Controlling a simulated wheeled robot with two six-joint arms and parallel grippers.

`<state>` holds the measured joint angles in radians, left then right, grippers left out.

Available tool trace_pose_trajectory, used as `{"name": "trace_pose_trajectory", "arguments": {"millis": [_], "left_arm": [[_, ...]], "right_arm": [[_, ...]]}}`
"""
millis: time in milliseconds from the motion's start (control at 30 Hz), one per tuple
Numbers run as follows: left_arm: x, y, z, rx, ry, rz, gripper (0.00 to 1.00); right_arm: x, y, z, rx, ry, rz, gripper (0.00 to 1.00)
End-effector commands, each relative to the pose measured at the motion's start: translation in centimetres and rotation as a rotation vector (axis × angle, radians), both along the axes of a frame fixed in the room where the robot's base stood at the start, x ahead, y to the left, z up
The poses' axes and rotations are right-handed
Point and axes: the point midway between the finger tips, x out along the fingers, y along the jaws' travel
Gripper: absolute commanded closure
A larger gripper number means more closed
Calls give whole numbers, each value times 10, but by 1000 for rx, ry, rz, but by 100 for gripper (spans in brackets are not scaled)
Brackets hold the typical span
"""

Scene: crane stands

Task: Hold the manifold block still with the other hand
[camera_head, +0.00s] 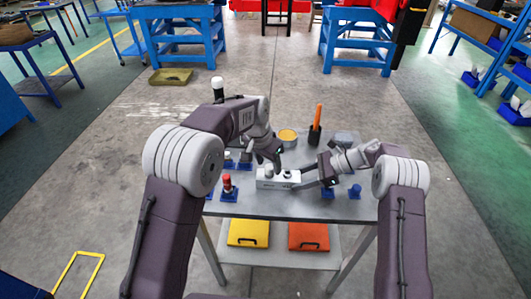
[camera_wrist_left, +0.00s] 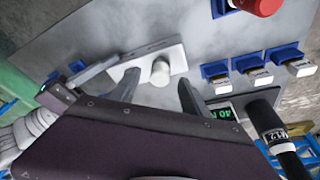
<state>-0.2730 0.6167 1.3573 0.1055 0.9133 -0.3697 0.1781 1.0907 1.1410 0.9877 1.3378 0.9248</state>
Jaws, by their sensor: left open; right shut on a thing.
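The manifold block (camera_head: 266,184) is a pale, low block lying on the grey table, with round knobs on top. It also shows in the left wrist view (camera_wrist_left: 176,57), with one white round knob (camera_wrist_left: 160,72) facing the camera. My right gripper (camera_head: 301,183) is shut on the block's right end. In the left wrist view its fingers reach in from the left onto the block. My left gripper (camera_head: 270,162) is just above the block, open and empty. Its two fingers (camera_wrist_left: 158,88) stand apart on either side of the knob's line. Whether they touch it I cannot tell.
On the table (camera_head: 240,208) stand a red-topped part on a blue base (camera_head: 228,185), a yellow round container (camera_head: 288,136), and a black holder with an orange stick (camera_head: 316,128). Blue holders (camera_wrist_left: 250,64) sit near the left gripper. Yellow (camera_head: 249,232) and orange (camera_head: 308,236) cases lie below.

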Motion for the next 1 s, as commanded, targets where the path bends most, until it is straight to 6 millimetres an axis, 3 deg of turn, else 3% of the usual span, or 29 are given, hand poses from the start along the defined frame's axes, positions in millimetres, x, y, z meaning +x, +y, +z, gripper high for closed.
{"name": "trace_pose_trajectory", "arguments": {"millis": [200, 467, 667, 700, 733, 767, 800, 833, 1000], "left_arm": [[5, -4, -22, 1, 1, 0, 46], [6, -4, -24, -1, -1, 0, 46], [6, -4, -24, -1, -1, 0, 96], [6, -4, -24, -1, -1, 0, 100], [6, -4, -23, 0, -1, 0, 100], [6, -4, -23, 0, -1, 0, 63], [6, -4, -23, 0, -1, 0, 52], [6, -4, -23, 0, -1, 0, 46], [6, -4, -23, 0, -1, 0, 46]], "right_arm": [[1, 0, 0, 0, -1, -2, 100], [1, 0, 0, 0, -1, -2, 100], [1, 0, 0, 0, -1, -2, 100], [1, 0, 0, 0, -1, -2, 100], [1, 0, 0, 0, -1, -2, 100], [1, 0, 0, 0, -1, -2, 100], [1, 0, 0, 0, -1, -2, 100], [1, 0, 0, 0, -1, -2, 100], [1, 0, 0, 0, -1, -2, 100]]}}
